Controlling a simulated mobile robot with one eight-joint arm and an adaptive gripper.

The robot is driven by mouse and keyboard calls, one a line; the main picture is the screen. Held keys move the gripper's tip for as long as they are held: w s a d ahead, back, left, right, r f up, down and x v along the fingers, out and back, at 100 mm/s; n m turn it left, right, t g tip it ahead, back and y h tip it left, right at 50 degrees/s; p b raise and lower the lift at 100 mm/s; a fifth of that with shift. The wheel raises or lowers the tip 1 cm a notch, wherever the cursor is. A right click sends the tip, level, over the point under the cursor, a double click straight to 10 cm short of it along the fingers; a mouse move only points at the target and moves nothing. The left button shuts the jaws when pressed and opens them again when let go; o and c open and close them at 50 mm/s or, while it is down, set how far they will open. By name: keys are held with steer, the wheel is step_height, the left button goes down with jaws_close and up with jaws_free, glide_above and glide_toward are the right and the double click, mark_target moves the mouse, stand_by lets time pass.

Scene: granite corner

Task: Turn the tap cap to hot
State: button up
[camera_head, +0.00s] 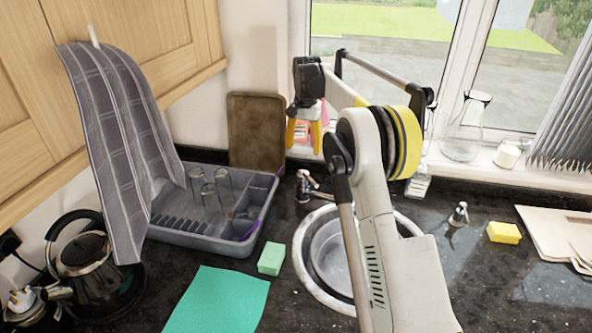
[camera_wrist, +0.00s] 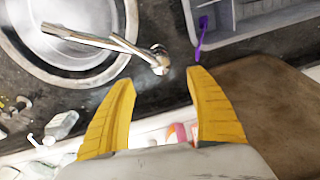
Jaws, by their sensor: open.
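The chrome tap (camera_head: 306,187) stands behind the round sink (camera_head: 300,262). In the wrist view the tap (camera_wrist: 112,43) shows with its long spout reaching left over the sink, and its base end lies just beyond my fingertips. My gripper (camera_head: 304,148) is above and behind the tap, with its yellow fingers pointing down. In the wrist view my gripper (camera_wrist: 160,79) is open and empty, with the tap's base end roughly ahead of the gap. The fingers look apart from the tap. I cannot make out the cap or any hot mark.
A grey dish rack (camera_head: 190,235) with glasses stands left of the tap, and a brown board (camera_head: 256,130) leans on the wall. A green sponge (camera_head: 271,258), a soap pump (camera_head: 459,214) and a yellow sponge (camera_head: 503,232) are on the counter. Bottles stand near the window.

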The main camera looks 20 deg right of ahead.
mark_target(303, 171)
steer(key=f, duration=0.1)
steer(key=w+f, duration=0.1)
steer(key=d+f, duration=0.1)
steer(key=shift+w+m, duration=0.25)
steer(key=shift+m, duration=0.05)
step_height(303, 171, down, 10)
steer(key=shift+a+f+b, duration=0.15)
steer(key=shift+f+b, duration=0.05)
steer(key=shift+b, duration=0.8)
steer(key=shift+c, duration=0.2)
jaws_close()
